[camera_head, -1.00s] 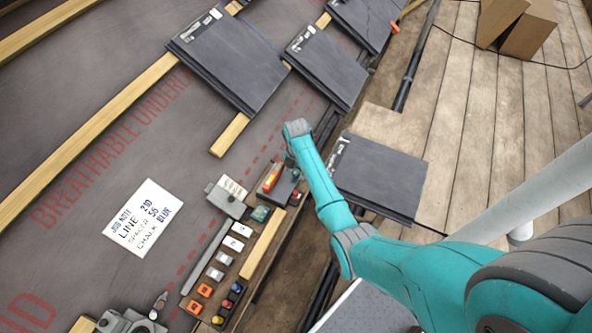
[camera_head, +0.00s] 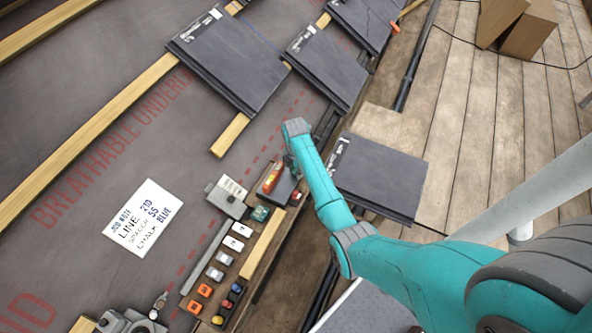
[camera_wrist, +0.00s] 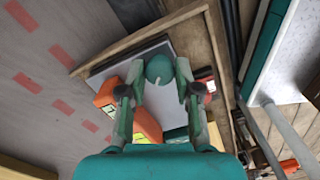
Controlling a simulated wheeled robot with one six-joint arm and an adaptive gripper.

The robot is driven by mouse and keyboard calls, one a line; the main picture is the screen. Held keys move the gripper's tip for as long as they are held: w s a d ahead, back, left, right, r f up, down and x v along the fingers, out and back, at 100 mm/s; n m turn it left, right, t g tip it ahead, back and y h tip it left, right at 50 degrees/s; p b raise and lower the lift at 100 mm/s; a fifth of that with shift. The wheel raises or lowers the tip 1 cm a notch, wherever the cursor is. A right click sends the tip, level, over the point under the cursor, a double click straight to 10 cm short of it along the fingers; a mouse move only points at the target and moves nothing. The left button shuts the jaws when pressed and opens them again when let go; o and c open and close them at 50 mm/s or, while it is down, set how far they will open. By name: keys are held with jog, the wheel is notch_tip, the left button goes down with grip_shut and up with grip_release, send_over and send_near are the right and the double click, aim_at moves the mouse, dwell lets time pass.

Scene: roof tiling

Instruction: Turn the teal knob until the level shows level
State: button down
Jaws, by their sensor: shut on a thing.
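The teal knob (camera_wrist: 160,69) shows in the wrist view as a round cap with a pale pointer mark, on a grey block (camera_wrist: 180,100). My gripper (camera_wrist: 160,84) is shut on the knob, one finger on each side of it. An orange level (camera_wrist: 147,124) lies beside the knob, partly hidden by my gripper; it also shows in the head view (camera_head: 272,178). Its bubble is too small to read. In the head view my gripper (camera_head: 290,163) is over the dark block, and the knob is hidden there.
A wooden tray edge (camera_wrist: 135,38) runs around the block. A red button (camera_head: 295,196) sits close by on the right. Several switches and coloured buttons line the board toward the front. A slate stack (camera_head: 380,178) lies right of my arm. A job note (camera_head: 143,218) lies left.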

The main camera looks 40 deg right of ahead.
jog(key=m, duration=1.3)
jog(key=shift+m, duration=0.4)
jog(key=m, duration=0.6)
jog(key=shift+f, duration=0.1)
jog(key=m, duration=0.6)
jog(key=shift+d+m+y, duration=0.1)
jog(key=shift+m+y, duration=0.2)
jog(key=shift+y, duration=0.1)
jog(key=c, duration=0.8)
grip_release()
jog(key=r, duration=1.2)
jog(key=shift+w+d, duration=0.3)
jog(key=shift+d, duration=0.1)
